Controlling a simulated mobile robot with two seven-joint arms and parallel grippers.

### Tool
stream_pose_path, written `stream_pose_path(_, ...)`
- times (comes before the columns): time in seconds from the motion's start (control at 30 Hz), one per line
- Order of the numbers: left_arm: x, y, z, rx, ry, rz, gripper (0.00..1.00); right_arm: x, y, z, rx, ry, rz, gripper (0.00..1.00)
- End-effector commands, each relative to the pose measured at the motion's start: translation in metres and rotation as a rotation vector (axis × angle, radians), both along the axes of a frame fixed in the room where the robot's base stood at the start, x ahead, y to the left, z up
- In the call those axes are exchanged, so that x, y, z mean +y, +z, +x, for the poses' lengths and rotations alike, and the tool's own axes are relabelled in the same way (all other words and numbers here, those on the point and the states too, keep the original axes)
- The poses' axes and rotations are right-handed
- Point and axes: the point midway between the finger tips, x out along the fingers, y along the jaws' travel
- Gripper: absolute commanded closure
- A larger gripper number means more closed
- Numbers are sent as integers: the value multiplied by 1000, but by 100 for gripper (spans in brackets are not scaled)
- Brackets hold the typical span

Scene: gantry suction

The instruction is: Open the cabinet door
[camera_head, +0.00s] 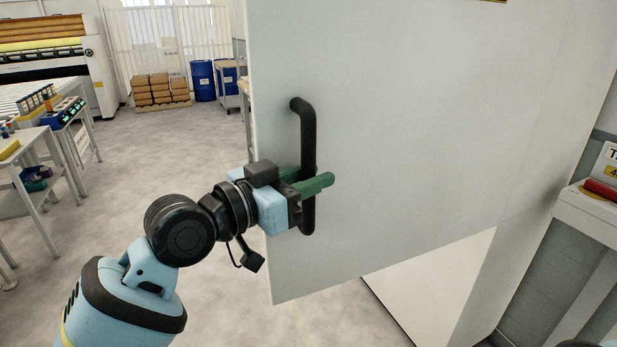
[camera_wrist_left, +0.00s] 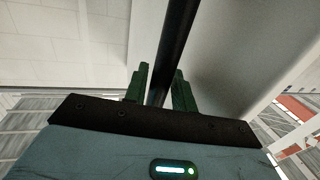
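The white cabinet door (camera_head: 420,130) fills the right half of the head view. It stands swung out at an angle from the pale cabinet body (camera_head: 440,285), which shows below its lower edge. A black vertical bar handle (camera_head: 302,112) is near the door's left edge. My left gripper (camera_head: 308,183) is at the handle's lower half, with its green fingers on either side of the bar. In the left wrist view the handle (camera_wrist_left: 173,45) runs between the two green fingers, with little or no gap. My right gripper is out of view.
A work table (camera_head: 30,160) with small items stands at the left. Blue barrels (camera_head: 203,80) and a pallet of brown boxes (camera_head: 160,90) are at the back. A counter (camera_head: 590,212) with a red object is at the right. The floor (camera_head: 170,150) left of the door is clear.

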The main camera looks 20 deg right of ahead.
Motion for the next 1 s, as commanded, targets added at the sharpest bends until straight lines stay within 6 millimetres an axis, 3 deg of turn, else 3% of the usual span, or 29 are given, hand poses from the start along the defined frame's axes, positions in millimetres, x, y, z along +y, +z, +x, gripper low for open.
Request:
stream_pose_path(0.17,6,-1,0,2,1,0,74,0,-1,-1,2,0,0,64)
stream_pose_path(0.63,67,-2,-16,1,1,1,74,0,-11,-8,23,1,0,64)
stream_pose_path(1.0,76,0,-19,0,0,0,74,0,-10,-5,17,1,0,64)
